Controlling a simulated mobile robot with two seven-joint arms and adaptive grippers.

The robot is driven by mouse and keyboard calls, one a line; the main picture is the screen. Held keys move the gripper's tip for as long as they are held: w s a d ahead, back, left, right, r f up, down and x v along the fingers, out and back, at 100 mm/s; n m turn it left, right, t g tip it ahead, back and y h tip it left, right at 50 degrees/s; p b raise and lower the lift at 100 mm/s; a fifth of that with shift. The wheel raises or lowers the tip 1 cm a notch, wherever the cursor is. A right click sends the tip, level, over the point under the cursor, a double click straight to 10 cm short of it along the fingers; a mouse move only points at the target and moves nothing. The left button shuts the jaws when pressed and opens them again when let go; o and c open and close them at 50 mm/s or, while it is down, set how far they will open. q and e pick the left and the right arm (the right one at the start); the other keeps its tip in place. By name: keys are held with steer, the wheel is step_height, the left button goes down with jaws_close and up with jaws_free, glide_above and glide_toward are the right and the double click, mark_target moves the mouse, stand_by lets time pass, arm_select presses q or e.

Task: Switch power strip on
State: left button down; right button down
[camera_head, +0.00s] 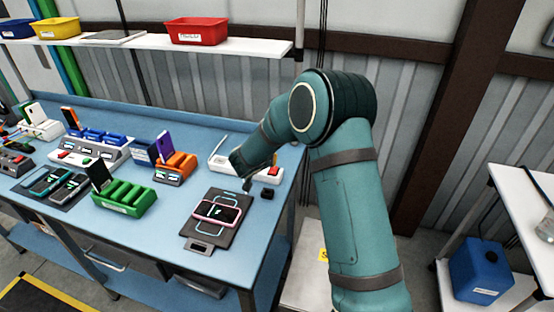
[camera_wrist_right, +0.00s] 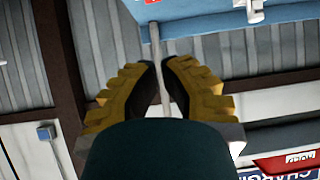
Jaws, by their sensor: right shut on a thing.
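A white power strip (camera_head: 217,160) with a red switch (camera_head: 273,171) lies near the back right of the blue bench (camera_head: 165,240). My right arm reaches over it and hides its middle. My right gripper (camera_head: 247,184) is low over the bench, at the strip's front side; contact with the strip cannot be told. I cannot tell what this strip is. My left gripper is out of view.
A phone (camera_head: 217,211) lies on a dark charging pad (camera_head: 202,228) in front of my gripper. A green rack (camera_head: 125,198) and an orange rack (camera_head: 178,168) stand to the left. A shelf (camera_head: 130,38) holds several bins.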

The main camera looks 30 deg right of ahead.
steer(key=shift+s+d+r+g, duration=0.1)
steer(key=shift+s+g, duration=0.2)
steer(key=shift+s, duration=0.05)
glide_above(276, 169)
steer(key=a, duration=0.1)
steer(key=f, duration=0.3)
steer(key=s+f, duration=0.1)
steer(key=f, duration=0.1)
steer(key=shift+f+b, duration=0.3)
steer(key=shift+b, duration=0.05)
steer(key=f, duration=0.3)
steer(key=shift+w+d+f+b, duration=0.1)
steer(key=shift+w+d+b, duration=0.2)
steer(key=shift+w+d, duration=0.1)
steer(key=shift+f, duration=0.45)
